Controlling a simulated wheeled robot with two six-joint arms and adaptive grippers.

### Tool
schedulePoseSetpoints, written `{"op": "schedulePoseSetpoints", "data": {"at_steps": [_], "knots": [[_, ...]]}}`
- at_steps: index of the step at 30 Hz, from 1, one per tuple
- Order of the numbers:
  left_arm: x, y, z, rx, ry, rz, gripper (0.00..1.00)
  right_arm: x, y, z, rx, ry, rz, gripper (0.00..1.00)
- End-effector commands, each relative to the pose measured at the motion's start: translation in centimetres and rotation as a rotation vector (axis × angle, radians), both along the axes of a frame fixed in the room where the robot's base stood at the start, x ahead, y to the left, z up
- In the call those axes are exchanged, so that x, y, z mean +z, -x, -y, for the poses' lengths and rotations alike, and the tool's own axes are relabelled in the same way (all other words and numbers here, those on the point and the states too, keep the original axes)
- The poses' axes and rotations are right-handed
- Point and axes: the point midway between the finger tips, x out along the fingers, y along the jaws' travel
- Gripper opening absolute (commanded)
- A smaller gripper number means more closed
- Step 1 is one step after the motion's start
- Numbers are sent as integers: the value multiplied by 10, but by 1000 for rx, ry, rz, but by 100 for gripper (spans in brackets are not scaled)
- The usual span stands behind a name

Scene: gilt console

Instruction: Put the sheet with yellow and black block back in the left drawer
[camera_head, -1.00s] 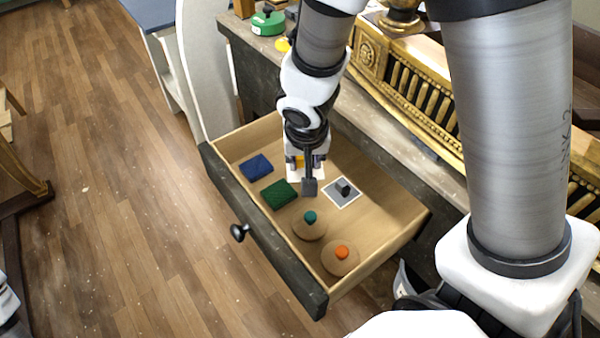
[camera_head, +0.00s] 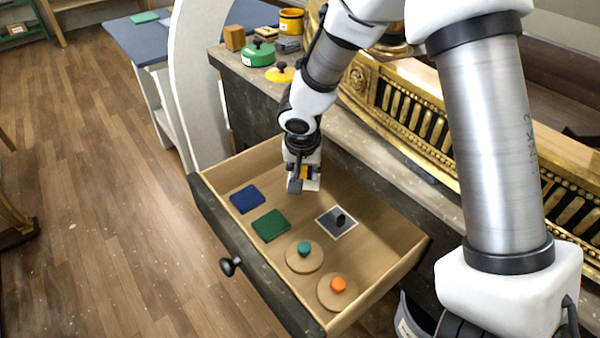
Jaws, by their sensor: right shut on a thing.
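The left drawer (camera_head: 262,286) is pulled open, with a dark front and a pale wooden inside. My right gripper (camera_head: 299,181) is over the drawer's back part, near its back wall, pointing down. It is shut on a small sheet (camera_head: 313,185) that is mostly hidden by the fingers; a white edge and bits of yellow and dark show. I cannot tell whether this sheet touches the drawer floor. My left gripper is not in view.
The drawer holds a blue block (camera_head: 247,199), a green block (camera_head: 270,226), a grey white-edged sheet with a black knob (camera_head: 340,220), and discs with teal (camera_head: 304,248) and orange (camera_head: 338,284) knobs. Green (camera_head: 258,54) and yellow (camera_head: 281,73) lidded things stand on the console top.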

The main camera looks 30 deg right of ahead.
Motion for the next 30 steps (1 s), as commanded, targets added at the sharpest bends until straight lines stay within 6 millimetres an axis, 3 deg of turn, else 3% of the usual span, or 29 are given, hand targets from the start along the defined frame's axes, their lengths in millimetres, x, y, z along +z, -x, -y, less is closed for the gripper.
{"op": "schedulePoseSetpoints", "data": {"at_steps": [1,5,7,14,19,30], "knots": [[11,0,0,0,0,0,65,5,-11,5,-3,-1,-2,8],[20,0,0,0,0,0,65,4,-34,14,-2,0,-1,8],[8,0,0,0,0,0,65,-18,-32,13,1,1,-5,8],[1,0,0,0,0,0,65,-42,-32,13,1,1,-2,8],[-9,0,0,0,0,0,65,-70,-32,13,1,1,-2,8],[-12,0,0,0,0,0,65,-74,-32,12,1,1,-1,8]]}}
